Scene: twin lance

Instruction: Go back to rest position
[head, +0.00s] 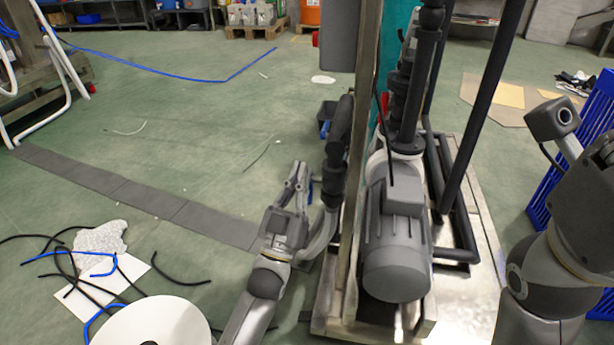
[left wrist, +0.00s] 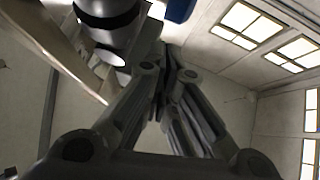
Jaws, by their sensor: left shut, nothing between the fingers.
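My left gripper (head: 297,176) is in the middle of the head view, pointing away from me, just left of a dark curved pipe (head: 333,175) on the pump stand. Its fingers are closed together and hold nothing. The left wrist view shows the same gripper (left wrist: 168,75) from behind its fingers, with a grey, black-banded rounded part (left wrist: 108,25) close beyond it. I cannot tell whether the fingers touch the pipe. My right arm shows at the right edge of the head view; its gripper cannot be made out.
A pump stand with a grey motor (head: 396,240) fills the centre right, close to my left arm. A blue crate (head: 545,195) stands at the right. Black and blue cables (head: 75,270) and a white disc (head: 150,325) lie at lower left. The green floor (head: 190,120) beyond is mostly clear.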

